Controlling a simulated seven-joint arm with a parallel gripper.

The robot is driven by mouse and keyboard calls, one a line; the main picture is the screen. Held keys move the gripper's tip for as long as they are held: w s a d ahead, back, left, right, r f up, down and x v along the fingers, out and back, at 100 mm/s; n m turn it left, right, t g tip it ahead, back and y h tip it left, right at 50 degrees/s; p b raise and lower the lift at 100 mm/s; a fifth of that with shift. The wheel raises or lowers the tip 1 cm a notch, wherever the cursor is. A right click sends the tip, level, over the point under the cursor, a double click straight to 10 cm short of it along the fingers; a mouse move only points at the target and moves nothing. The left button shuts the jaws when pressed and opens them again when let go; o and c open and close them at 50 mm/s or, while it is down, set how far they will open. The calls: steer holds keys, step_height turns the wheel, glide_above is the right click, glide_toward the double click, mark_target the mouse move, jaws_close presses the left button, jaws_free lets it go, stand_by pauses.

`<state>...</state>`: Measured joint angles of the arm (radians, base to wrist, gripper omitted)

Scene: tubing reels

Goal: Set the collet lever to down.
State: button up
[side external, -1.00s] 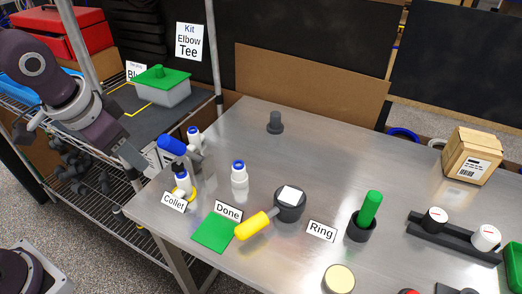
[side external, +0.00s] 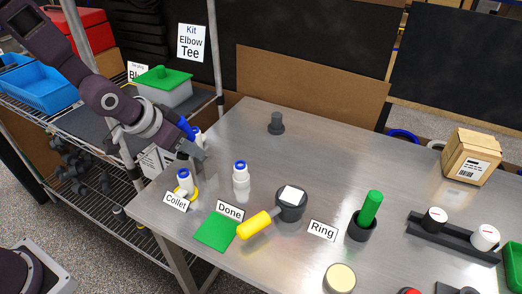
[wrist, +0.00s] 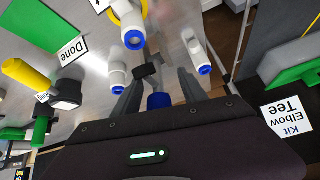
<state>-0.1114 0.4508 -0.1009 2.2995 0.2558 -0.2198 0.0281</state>
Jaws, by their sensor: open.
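The collet lever has a thick blue handle (side external: 187,127) and a dark post. It stands at the back of the collet station, behind the Collet label (side external: 175,202). My gripper (side external: 191,152) is at the lever and partly hides it. In the wrist view the blue handle (wrist: 158,101) lies between the two spread fingers of my gripper (wrist: 159,80), with a black piece of the lever (wrist: 147,71) just beyond. The gripper is open; I cannot tell whether a finger touches the handle. A white fitting with a blue end (side external: 185,180) sits in the yellow ring of the collet station.
White blue-topped fittings stand close by, one to the right (side external: 240,180) and one behind my gripper (side external: 197,136). A green Done pad (side external: 216,232) and a yellow-handled tool (side external: 258,224) lie in front. The back middle of the table is mostly clear.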

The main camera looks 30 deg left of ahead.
mark_target(180, 154)
steer(key=s+r+g, duration=0.3)
steer(key=r, duration=1)
steer(key=w+d+f, duration=0.1)
steer(key=w+d, duration=0.5)
steer(key=w, duration=0.3)
steer(key=w+d, duration=0.7)
steer(key=w, duration=0.2)
steer(key=f, duration=2)
steer(key=shift+s+a+f, duration=0.1)
steer(key=shift+a+f, duration=0.25)
steer(key=shift+a, duration=0.05)
steer(key=shift+r, duration=0.1)
